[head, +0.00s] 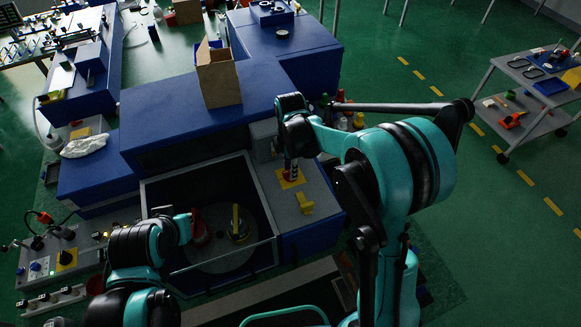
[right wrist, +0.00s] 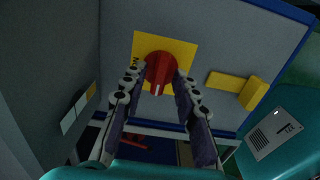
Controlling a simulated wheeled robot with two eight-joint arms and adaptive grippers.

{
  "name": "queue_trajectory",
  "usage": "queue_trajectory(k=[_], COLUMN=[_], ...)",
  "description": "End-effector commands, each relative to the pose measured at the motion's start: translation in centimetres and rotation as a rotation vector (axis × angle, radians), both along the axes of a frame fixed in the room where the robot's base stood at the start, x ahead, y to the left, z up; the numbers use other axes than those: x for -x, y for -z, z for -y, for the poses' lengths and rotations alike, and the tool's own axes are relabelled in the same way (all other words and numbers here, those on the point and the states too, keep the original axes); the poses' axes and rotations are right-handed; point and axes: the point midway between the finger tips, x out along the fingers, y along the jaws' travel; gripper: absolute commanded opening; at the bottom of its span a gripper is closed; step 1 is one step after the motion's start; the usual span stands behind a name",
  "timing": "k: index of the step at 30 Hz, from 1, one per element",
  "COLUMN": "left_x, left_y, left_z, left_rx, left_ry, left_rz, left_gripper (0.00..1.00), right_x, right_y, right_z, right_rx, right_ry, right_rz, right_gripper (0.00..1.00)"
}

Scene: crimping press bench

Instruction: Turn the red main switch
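The red main switch (right wrist: 160,70) sits on a yellow plate (right wrist: 188,50) on a grey panel in the right wrist view. It has a white line on its handle. My right gripper (right wrist: 160,82) reaches over it, with one finger on each side of the red handle. The fingers look spread, with the handle between them; contact is hard to judge. In the head view, my right gripper (head: 291,168) points down at the yellow plate (head: 290,180) and largely hides the switch. My left gripper (head: 175,218) is at the lower left, near the press well; its fingers are unclear.
A yellow part (head: 304,202) sits on the panel beside the plate. The dark press well (head: 215,185) lies to the left, with a red and a yellow item inside. A cardboard box (head: 217,77) stands on the blue housing. A cart (head: 535,85) is far right.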

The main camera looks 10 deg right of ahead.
Motion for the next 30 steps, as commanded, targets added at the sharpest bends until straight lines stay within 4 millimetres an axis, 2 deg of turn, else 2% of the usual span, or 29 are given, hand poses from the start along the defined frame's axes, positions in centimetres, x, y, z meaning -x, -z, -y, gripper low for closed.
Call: queue_trajectory(k=[1,2,3,17,30], left_x=[0.0,0.0,0.0,0.0,0.0], left_y=[0.0,0.0,0.0,0.3,1.8], left_z=[0.0,0.0,0.0,0.0,0.0], left_rx=[0.0,0.0,0.0,0.0,0.0], left_ry=[0.0,0.0,0.0,0.0,0.0], left_rz=[0.0,0.0,0.0,0.0,0.0], left_gripper=[0.0,0.0,0.0,0.0,0.0], right_x=[0.0,0.0,0.0,0.0,0.0], right_y=[0.0,0.0,0.0,0.0,0.1], right_z=[0.0,0.0,0.0,0.0,0.0], right_rx=[0.0,0.0,0.0,0.0,0.0], right_ry=[0.0,0.0,0.0,0.058,0.402], right_rz=[0.0,0.0,0.0,0.001,0.001], right_gripper=[0.11,0.03,0.0,0.0,0.0])
